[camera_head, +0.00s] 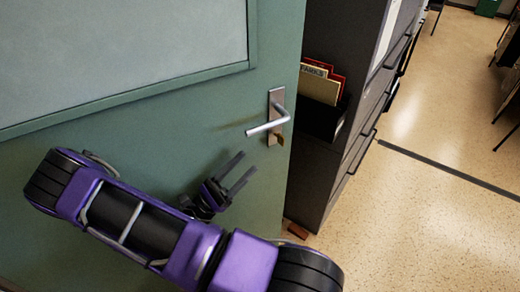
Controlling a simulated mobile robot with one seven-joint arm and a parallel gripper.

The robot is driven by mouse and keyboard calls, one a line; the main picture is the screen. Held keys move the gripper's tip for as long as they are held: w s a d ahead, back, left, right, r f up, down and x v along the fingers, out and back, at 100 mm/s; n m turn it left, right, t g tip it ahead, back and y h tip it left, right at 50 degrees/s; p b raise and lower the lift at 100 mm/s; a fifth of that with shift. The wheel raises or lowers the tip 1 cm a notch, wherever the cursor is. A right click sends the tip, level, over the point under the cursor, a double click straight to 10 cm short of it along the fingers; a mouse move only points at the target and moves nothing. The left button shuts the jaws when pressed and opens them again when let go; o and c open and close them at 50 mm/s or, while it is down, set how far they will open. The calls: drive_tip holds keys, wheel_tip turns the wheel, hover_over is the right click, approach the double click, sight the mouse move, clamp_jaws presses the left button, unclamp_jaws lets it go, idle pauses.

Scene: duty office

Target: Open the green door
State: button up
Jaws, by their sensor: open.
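The green door (150,122) fills the left of the view, with a large pale pane (110,50) in its upper part. A silver lever handle (268,126) on a metal plate sits near the door's right edge. The lever points left. My gripper (240,172) is below and slightly left of the handle, in front of the door. Its two dark fingers are apart with nothing between them, and they do not touch the handle. My purple and black arm covers the lower part of the door.
A dark filing cabinet (345,150) stands just right of the door's edge, with an open-topped holder of folders (320,85). Speckled floor (430,215) on the right is clear, crossed by a dark strip (450,170). Chair or table legs show at the far right.

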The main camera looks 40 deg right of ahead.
drive_tip(key=v, duration=0.6)
drive_tip(key=shift+f, duration=0.1)
